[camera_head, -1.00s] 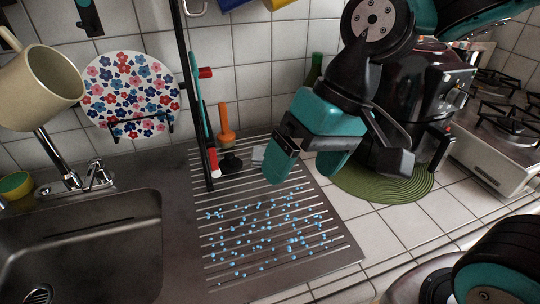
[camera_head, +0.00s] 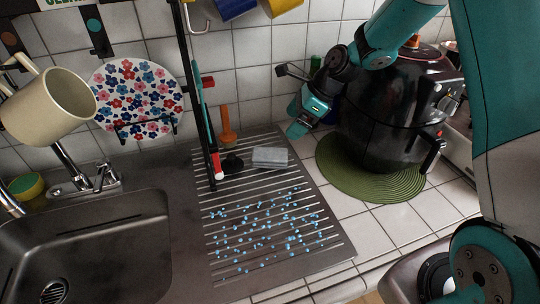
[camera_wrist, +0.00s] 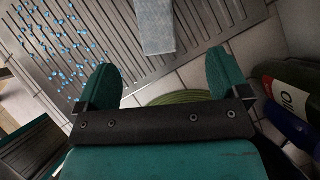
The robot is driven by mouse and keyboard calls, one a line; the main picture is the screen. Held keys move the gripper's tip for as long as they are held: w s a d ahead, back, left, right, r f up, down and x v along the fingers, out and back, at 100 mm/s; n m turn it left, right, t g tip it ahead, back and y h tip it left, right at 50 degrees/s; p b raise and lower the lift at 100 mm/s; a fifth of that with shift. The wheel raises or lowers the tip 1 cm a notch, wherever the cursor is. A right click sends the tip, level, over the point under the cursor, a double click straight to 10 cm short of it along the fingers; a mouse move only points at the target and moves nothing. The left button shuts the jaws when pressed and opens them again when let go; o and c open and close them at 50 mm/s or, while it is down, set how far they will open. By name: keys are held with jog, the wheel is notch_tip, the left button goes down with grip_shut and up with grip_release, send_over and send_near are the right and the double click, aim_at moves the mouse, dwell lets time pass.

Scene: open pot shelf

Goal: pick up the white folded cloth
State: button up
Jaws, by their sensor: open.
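The white folded cloth (camera_head: 270,157) lies flat at the back right of the ribbed metal drainboard (camera_head: 240,262). It looks pale grey-white. In the wrist view the cloth (camera_wrist: 156,24) shows at the top, ahead of and roughly between my fingertips, apart from them. My gripper (camera_head: 300,116) is to the right of the cloth in the head view, beside the black appliance. In the wrist view my gripper (camera_wrist: 160,80) has its two teal fingers spread wide with nothing between them.
A black appliance (camera_head: 385,110) stands on a green round mat (camera_head: 350,180) at the right. A plunger (camera_head: 232,163) with an orange handle stands left of the cloth, beside a dark upright post (camera_head: 190,80). Blue beads (camera_head: 265,225) are scattered on the drainboard's front. A sink (camera_head: 85,240) is at left.

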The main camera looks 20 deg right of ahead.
jog(key=p, duration=0.1)
send_near(271, 153)
jog(key=x, duration=0.3)
jog(key=w+x, duration=0.1)
jog(key=x, duration=0.1)
jog(key=shift+a+r, duration=0.25)
jog(key=p+x, duration=0.1)
jog(key=x, duration=0.2)
jog(key=s+p+x, duration=0.1)
jog(key=x, duration=0.1)
jog(key=shift+w+d+f+p, duration=0.1)
jog(key=shift+f+p, duration=0.2)
jog(key=shift+f, duration=0.2)
jog(key=shift+c, duration=0.2)
jog(key=c, duration=1)
notch_tip(271, 153, up, 20)
jog(key=b, duration=0.3)
